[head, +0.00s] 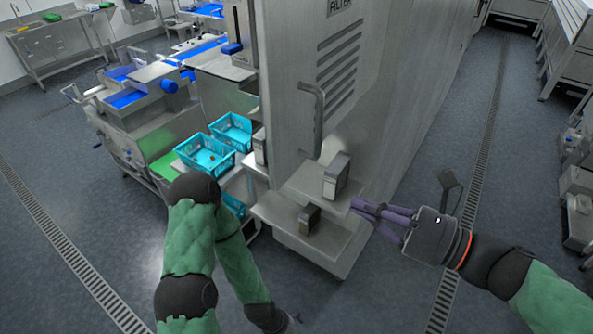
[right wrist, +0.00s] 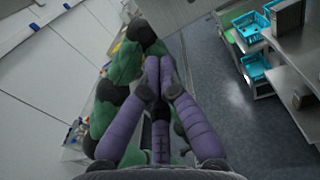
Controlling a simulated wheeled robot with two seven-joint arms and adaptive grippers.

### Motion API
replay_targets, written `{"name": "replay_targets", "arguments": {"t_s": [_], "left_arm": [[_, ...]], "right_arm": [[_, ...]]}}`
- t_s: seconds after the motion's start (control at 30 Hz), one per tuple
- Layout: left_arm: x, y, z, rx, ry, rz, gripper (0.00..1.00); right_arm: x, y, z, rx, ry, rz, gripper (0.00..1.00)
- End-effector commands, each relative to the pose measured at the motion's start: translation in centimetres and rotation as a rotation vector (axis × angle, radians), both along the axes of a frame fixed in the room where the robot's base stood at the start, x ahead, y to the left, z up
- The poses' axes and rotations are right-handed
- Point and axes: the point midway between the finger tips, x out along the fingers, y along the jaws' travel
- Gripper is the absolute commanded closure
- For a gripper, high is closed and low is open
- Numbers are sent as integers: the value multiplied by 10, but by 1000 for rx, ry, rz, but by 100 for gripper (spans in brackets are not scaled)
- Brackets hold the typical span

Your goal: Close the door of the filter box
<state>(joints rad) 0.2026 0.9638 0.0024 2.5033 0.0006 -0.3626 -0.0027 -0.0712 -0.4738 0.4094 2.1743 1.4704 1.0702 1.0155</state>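The filter box is the tall steel cabinet in the middle of the head view. Its front panel (head: 290,60) has a FILTER label (head: 338,5), slanted vent slots and an upright bar handle (head: 312,120). I cannot tell from this angle how far its door stands open. My right gripper (head: 356,207) is beside the cabinet's lower right, apart from the handle. Its purple fingers are brought together with nothing between them; they also show in the right wrist view (right wrist: 159,62). My left arm hangs low at the front; its gripper is barely visible at the bottom edge.
A low steel shelf (head: 275,212) with small dark-faced boxes (head: 337,176) juts out below the handle. Blue crates (head: 205,152) stand left of it.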

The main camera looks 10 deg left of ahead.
Motion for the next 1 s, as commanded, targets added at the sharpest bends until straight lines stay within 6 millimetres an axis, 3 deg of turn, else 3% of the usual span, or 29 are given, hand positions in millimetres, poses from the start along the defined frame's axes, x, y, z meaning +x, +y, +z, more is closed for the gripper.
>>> {"name": "replay_targets", "arguments": {"t_s": [0.63, 0.8, 1.0], "left_arm": [[0, 0, 18, 0, 0, 0, 2], [0, 0, 22, 0, 0, 0, 2], [0, 0, 23, 0, 0, 0, 2]], "right_arm": [[32, 103, -1, -6, 3, 4, 100], [38, 120, -1, -6, 1, 2, 100], [41, 128, -2, -5, 0, 0, 100]]}}
